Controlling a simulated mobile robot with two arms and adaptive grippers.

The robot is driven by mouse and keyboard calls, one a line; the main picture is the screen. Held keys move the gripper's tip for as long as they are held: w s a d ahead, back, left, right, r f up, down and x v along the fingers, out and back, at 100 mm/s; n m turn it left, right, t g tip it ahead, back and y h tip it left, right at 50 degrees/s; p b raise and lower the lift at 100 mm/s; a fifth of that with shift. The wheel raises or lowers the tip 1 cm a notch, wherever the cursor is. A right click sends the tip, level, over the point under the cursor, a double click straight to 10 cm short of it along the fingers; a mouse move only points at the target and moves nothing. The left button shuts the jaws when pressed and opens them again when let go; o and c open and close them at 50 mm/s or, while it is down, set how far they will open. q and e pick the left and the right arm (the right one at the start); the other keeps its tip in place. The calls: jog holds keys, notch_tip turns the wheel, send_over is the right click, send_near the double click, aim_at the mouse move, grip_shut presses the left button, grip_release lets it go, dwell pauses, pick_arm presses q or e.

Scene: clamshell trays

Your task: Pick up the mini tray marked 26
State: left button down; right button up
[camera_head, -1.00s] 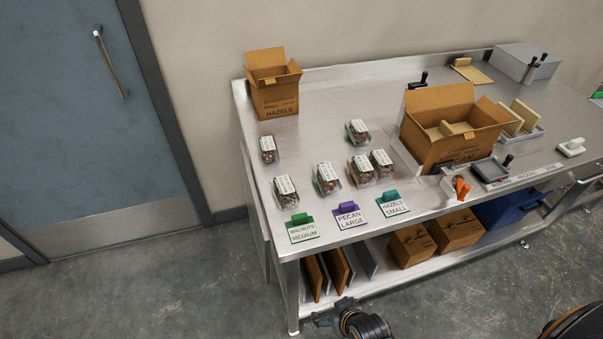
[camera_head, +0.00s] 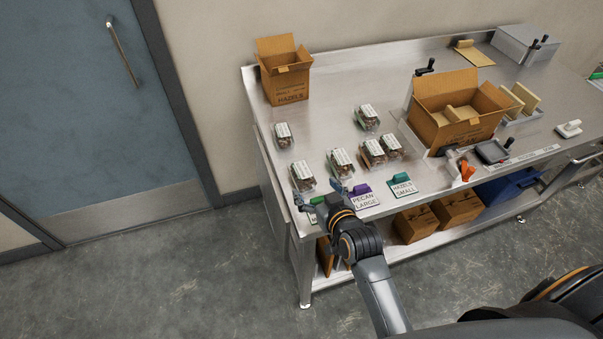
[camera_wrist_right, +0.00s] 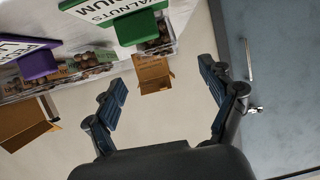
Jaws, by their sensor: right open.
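Several small clear clamshell trays of nuts with white labels stand on the steel table. The labels are too small to read, so I cannot tell which tray is marked 26. One tray (camera_head: 303,177) is at the front left, with another (camera_head: 341,163) to its right. A pair (camera_head: 374,153) is further right, and single trays stand behind (camera_head: 367,118) and at the far left (camera_head: 283,135). My right gripper (camera_head: 321,197) is open and empty at the table's front edge, in front of the front-left tray. In the right wrist view its fingers (camera_wrist_right: 163,80) are spread, with trays (camera_wrist_right: 156,46) beyond.
The green Walnuts Medium sign (camera_wrist_right: 138,25) is close to my right gripper. Purple Pecan Large (camera_head: 363,198) and teal Hazels Small (camera_head: 402,187) signs stand along the front edge. A Hazels carton (camera_head: 287,85) is at the back left, a larger open carton (camera_head: 437,130) at the right.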

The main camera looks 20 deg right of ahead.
aim_at(306, 178)
jog(key=x, duration=0.2)
jog(key=shift+w+f, duration=0.1)
jog(key=shift+w, duration=0.2)
jog(key=shift+p+x, duration=0.7)
jog(key=shift+x, duration=1.8)
jog(key=c, duration=1.3)
